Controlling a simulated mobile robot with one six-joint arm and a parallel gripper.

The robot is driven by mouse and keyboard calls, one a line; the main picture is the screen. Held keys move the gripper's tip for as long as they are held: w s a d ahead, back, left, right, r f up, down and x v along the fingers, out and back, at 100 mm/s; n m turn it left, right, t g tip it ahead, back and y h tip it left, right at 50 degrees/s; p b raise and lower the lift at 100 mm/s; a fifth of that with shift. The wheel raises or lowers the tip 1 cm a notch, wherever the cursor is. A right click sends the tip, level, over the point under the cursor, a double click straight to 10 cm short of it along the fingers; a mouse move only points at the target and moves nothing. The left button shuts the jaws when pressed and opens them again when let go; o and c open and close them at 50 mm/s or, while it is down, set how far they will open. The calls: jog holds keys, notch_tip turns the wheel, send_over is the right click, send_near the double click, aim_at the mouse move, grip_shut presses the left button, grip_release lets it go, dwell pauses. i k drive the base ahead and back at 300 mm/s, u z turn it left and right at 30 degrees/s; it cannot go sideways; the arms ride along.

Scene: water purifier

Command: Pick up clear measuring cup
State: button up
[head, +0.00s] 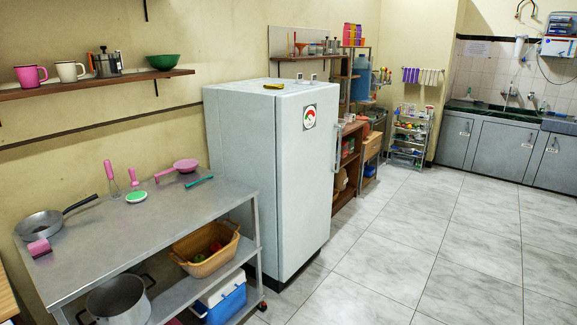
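I cannot make out a clear measuring cup anywhere in the head view. Small items by the far sink (506,108) are too small to tell apart. My gripper is not in view.
A steel table (140,236) with a pan (40,225) and pink utensils stands at the left front. A white fridge (268,170) stands beside it. Shelves and a rack (409,135) line the wall beyond. Grey cabinets (498,146) stand at the back right. The tiled floor (450,250) is clear.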

aim_at(348, 117)
jog(key=z, duration=0.55)
jog(key=i, duration=0.65)
jog(key=z, duration=0.55)
jog(key=i, duration=2.35)
jog(key=u, duration=0.8)
jog(key=i, duration=0.75)
jog(key=u, duration=0.45)
